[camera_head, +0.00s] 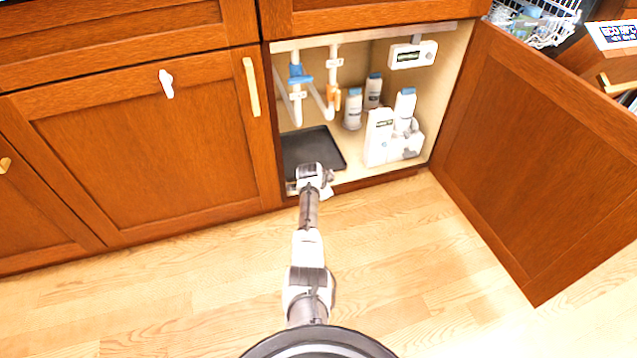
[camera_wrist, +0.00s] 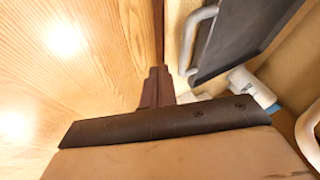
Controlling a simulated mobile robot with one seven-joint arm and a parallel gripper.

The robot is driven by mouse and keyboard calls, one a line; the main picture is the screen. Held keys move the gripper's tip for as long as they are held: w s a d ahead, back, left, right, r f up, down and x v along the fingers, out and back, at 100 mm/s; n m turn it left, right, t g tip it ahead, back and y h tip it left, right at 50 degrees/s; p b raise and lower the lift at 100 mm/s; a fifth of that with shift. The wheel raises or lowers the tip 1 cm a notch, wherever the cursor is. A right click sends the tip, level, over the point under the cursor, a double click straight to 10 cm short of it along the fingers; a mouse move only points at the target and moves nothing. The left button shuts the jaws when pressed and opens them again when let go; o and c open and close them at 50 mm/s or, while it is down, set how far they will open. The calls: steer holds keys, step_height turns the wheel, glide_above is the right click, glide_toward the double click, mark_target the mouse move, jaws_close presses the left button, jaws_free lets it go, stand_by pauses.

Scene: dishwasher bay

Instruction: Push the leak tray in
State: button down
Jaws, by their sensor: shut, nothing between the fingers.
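The leak tray (camera_head: 318,143) is a flat black tray with a raised rim. It lies on the cabinet floor at the left, under the pipes, its front by the cabinet's front edge. In the wrist view the tray (camera_wrist: 240,35) shows at upper right, with a pale grey bar handle (camera_wrist: 190,45) on its near side. My gripper (camera_wrist: 157,88) is shut and empty, beside the handle in that view; I cannot tell whether it touches. In the head view my wrist hides part of the tray's front, and the fingertips are not clear.
White bottles (camera_head: 379,137) stand right of the tray. Pipes with a blue valve (camera_head: 299,76) hang above it. The cabinet door (camera_head: 545,150) stands open at the right. Closed cabinet doors (camera_head: 150,150) are at the left. The wooden floor (camera_head: 420,260) in front is clear.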

steer(key=p+v, duration=1)
steer(key=p, duration=0.2)
steer(key=shift+s+d, duration=0.2)
steer(key=shift+s, duration=0.3)
steer(key=shift+s+f, duration=0.1)
